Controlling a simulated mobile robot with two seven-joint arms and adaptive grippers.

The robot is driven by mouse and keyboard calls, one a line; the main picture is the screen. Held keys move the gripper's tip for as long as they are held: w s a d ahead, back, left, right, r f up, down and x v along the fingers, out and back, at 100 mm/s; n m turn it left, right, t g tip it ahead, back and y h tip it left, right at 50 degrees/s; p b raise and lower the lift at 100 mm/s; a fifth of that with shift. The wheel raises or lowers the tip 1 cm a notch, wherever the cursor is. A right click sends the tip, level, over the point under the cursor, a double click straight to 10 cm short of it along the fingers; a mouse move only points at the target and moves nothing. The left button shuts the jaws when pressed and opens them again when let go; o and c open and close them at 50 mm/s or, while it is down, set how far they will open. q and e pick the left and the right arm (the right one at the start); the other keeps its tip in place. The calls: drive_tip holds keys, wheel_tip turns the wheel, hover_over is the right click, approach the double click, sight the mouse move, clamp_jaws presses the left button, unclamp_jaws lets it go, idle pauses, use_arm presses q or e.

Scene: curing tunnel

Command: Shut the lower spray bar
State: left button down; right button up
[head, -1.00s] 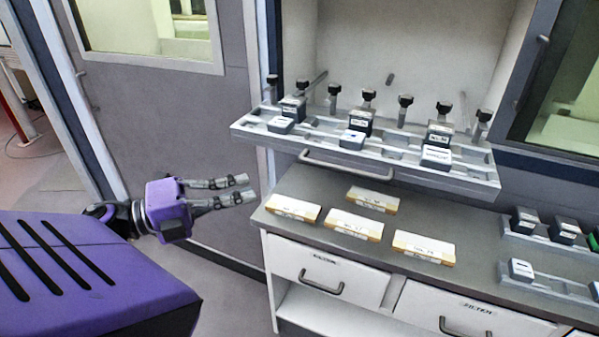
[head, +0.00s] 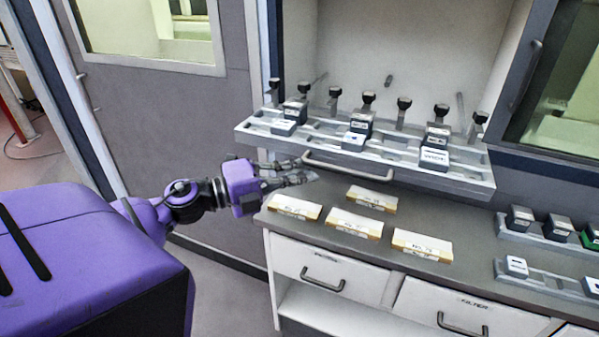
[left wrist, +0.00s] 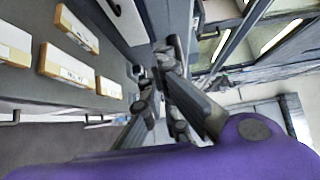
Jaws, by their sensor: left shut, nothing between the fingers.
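The spray bar is a grey slotted tray (head: 262,137) with several black-knobbed stems along its back; it stands out in front of the pale recess above the counter. A curved bar handle (head: 347,173) runs below its front edge. I cannot tell from these views whether this is the lower bar. My left gripper (head: 304,173) is shut and empty, its fingertips at the left end of the handle; contact is unclear. Its dark fingers (left wrist: 172,95) also show in the left wrist view. My right gripper is not in view.
Several white-and-tan boxes lie on the grey counter (head: 310,226) below the bar. Drawers with handles (head: 323,280) are under the counter. A rack (head: 545,243) with small dark and white blocks stands at right. A grey door (head: 165,130) is behind my arm.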

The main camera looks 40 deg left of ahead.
use_arm(q)
drive_tip(key=shift+w, duration=0.1)
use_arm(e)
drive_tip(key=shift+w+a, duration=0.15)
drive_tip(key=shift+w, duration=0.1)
